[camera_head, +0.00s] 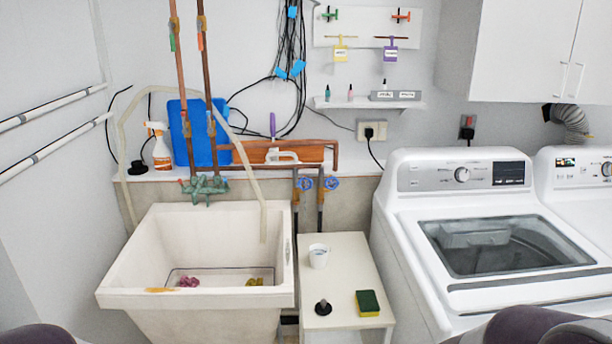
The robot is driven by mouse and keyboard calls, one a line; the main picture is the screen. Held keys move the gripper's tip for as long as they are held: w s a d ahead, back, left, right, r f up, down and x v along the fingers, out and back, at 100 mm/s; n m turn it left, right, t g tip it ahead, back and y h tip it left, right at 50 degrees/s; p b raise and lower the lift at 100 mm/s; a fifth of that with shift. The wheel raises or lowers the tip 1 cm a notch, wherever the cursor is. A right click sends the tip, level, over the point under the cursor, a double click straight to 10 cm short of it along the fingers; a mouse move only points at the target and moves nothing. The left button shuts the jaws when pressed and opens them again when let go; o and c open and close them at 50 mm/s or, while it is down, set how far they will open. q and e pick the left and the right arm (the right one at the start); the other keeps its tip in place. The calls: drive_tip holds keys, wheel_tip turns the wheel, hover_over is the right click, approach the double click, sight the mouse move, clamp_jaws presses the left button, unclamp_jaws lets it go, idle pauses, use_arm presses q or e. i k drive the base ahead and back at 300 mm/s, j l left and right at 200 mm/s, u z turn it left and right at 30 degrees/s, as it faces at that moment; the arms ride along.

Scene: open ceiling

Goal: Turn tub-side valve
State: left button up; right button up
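A white utility tub (128,278) stands at the left, with a green faucet (205,189) at its back edge. Two blue round valve handles sit on pipes just right of the tub's back corner. The left blue valve (304,184) is nearer the tub, and the right blue valve (331,183) is nearer the washer. Both handles are small here, and how far each is turned cannot be told. Neither gripper is in view; only dark rounded parts of my arms show at the bottom left and bottom right corners.
A small white table (345,275) below the valves bears a cup (319,256), a black plunger-like object (323,307) and a sponge (367,303). A washing machine (405,235) stands right of it. A spray bottle (160,147) and blue board (199,133) are behind the tub.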

sight(305, 182)
drive_tip(key=i+j+u, duration=0.1)
drive_tip(key=i+j, duration=0.8)
drive_tip(key=i+j+u, duration=0.1)
drive_tip(key=i+j, duration=0.8)
drive_tip(key=i, duration=0.05)
